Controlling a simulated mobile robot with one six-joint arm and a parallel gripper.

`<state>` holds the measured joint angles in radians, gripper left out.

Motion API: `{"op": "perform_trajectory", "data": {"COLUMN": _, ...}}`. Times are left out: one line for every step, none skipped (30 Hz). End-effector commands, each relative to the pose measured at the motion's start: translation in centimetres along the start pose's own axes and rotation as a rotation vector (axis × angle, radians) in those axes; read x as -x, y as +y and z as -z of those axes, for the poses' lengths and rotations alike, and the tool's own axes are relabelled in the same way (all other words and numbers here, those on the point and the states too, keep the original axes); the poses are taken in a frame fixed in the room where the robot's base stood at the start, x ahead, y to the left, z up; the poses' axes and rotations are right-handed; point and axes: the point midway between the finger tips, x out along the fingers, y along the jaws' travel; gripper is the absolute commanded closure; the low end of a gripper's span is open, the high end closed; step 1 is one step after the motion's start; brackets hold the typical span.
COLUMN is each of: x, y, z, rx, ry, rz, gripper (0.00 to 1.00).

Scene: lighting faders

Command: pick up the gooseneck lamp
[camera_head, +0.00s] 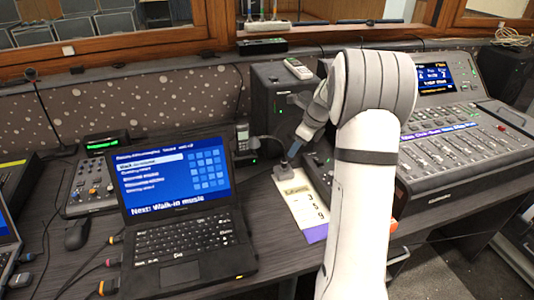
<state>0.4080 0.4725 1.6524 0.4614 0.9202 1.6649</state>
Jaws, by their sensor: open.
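My gripper (297,147) reaches down and left from my white arm, near the middle of the desk. It is open. A small dark lamp with a thin curved neck (269,138), apparently the gooseneck lamp, stands just below and left of the fingertips. Its neck arches left toward a handset, and its grey base (285,171) rests at the top of a paper sheet. The fingertips are close to the neck, but I cannot tell if they touch it. My arm hides part of the area to the right.
A laptop (180,215) sits left of the sheet (301,203). A handset (242,138) stands behind it, and a black speaker-like box (281,97) is behind my gripper. A large mixing console (470,145) fills the right. A thin-necked microphone-like stand (46,110) is at far left.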

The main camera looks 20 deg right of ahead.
Motion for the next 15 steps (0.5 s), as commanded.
{"op": "perform_trajectory", "data": {"x": -0.5, "y": -0.2, "z": 0.1, "rx": -0.016, "ry": -0.001, "rz": -0.001, "gripper": 0.53}}
{"op": "perform_trajectory", "data": {"x": -0.8, "y": -0.3, "z": 0.1, "rx": -0.020, "ry": -0.002, "rz": 0.000, "gripper": 0.53}}
{"op": "perform_trajectory", "data": {"x": -1.2, "y": -0.3, "z": 0.1, "rx": -0.023, "ry": -0.002, "rz": 0.000, "gripper": 0.53}}
{"op": "perform_trajectory", "data": {"x": -1.6, "y": -0.3, "z": 0.1, "rx": -0.023, "ry": -0.002, "rz": -0.001, "gripper": 0.53}}
{"op": "perform_trajectory", "data": {"x": -1.9, "y": -0.3, "z": 0.1, "rx": -0.023, "ry": -0.002, "rz": -0.002, "gripper": 0.53}}
{"op": "perform_trajectory", "data": {"x": -2.4, "y": -0.2, "z": 0.1, "rx": -0.022, "ry": -0.002, "rz": -0.002, "gripper": 0.53}}
{"op": "perform_trajectory", "data": {"x": -2.6, "y": -0.2, "z": 0.0, "rx": -0.022, "ry": -0.002, "rz": -0.002, "gripper": 0.53}}
{"op": "perform_trajectory", "data": {"x": -2.9, "y": -0.2, "z": 0.0, "rx": -0.022, "ry": -0.002, "rz": -0.001, "gripper": 0.53}}
{"op": "perform_trajectory", "data": {"x": -3.1, "y": -0.3, "z": -0.1, "rx": -0.022, "ry": -0.002, "rz": 0.000, "gripper": 0.53}}
{"op": "perform_trajectory", "data": {"x": -3.3, "y": -0.2, "z": -0.1, "rx": -0.021, "ry": -0.002, "rz": 0.000, "gripper": 0.53}}
{"op": "perform_trajectory", "data": {"x": -3.6, "y": -0.2, "z": -0.2, "rx": -0.021, "ry": -0.002, "rz": -0.001, "gripper": 0.53}}
{"op": "perform_trajectory", "data": {"x": -4.0, "y": -0.2, "z": -0.3, "rx": -0.021, "ry": -0.002, "rz": -0.002, "gripper": 0.53}}
{"op": "perform_trajectory", "data": {"x": -4.5, "y": -0.1, "z": -0.3, "rx": -0.021, "ry": -0.002, "rz": -0.002, "gripper": 0.53}}
{"op": "perform_trajectory", "data": {"x": -4.9, "y": -0.1, "z": -0.5, "rx": -0.021, "ry": -0.001, "rz": -0.002, "gripper": 0.53}}
{"op": "perform_trajectory", "data": {"x": -5.6, "y": -0.1, "z": -0.7, "rx": -0.020, "ry": -0.001, "rz": -0.002, "gripper": 0.53}}
